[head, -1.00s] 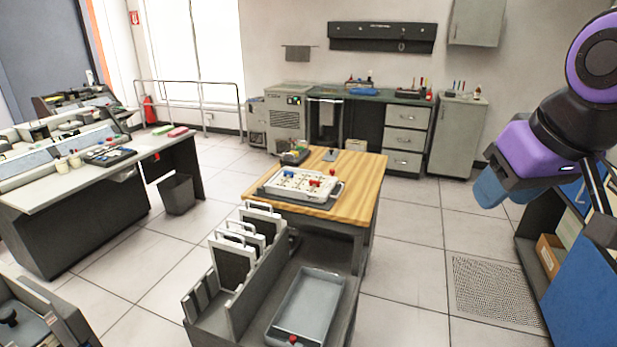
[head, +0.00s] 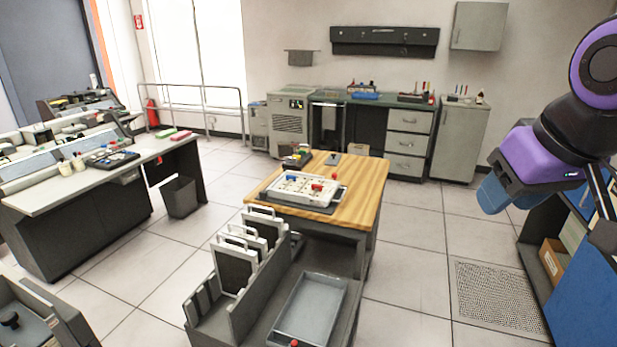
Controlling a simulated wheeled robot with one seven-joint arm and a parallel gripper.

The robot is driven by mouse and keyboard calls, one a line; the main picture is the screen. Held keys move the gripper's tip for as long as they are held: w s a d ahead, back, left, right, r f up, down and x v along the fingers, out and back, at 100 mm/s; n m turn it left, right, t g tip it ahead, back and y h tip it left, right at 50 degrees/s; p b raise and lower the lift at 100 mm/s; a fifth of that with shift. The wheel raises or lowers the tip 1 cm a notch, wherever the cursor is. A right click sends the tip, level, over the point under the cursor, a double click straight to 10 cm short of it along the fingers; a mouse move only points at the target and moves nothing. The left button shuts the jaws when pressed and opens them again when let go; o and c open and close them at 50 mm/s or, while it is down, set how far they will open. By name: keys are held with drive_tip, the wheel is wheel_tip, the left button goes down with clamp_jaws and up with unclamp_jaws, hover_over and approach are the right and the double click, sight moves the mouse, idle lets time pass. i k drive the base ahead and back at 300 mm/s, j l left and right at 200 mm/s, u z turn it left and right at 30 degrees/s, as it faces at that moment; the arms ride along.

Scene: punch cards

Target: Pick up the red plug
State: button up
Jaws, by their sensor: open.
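A red plug (head: 317,187) stands on a white panel (head: 292,194) on the wooden-topped table in the middle. A second small red piece (head: 334,176) shows at the panel's far right edge, and a blue piece (head: 291,178) is on its left part. Another small red thing (head: 294,343) shows at the front edge of the grey tray, cut by the picture's bottom. My gripper (head: 497,194), purple with blue fingers, is open and empty at the right, raised well away from the table and the panel.
The wooden table (head: 362,190) also carries a small dark box with coloured pieces. In front stand a rack of framed panels (head: 238,262) and the grey tray (head: 341,292). A console desk (head: 45,200) is at left, a blue-sided shelf at right. Open floor lies right of the table.

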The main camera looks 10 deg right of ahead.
sight(314, 186)
drive_tip(key=k+u, duration=0.3)
drive_tip(key=k+j+u, duration=0.15)
drive_tip(key=k+u, duration=0.15)
drive_tip(key=u, duration=0.45)
drive_tip(key=l+u, duration=0.1)
drive_tip(key=u, duration=0.35)
drive_tip(key=l+u, duration=0.1)
drive_tip(key=u, duration=0.8)
drive_tip(key=k+l, duration=0.1)
drive_tip(key=l, duration=0.65)
drive_tip(key=k+l, duration=0.1)
drive_tip(key=l, duration=0.7)
drive_tip(key=k+l, duration=0.1)
drive_tip(key=l, duration=0.65)
drive_tip(key=k+l, duration=0.1)
drive_tip(key=l, duration=0.65)
drive_tip(key=k+l+u, duration=0.1)
drive_tip(key=l, duration=0.7)
drive_tip(key=k+l, duration=0.1)
drive_tip(key=l, duration=0.65)
drive_tip(key=k+l, duration=0.15)
drive_tip(key=l, duration=0.6)
drive_tip(key=k+l, duration=0.15)
drive_tip(key=l, duration=0.6)
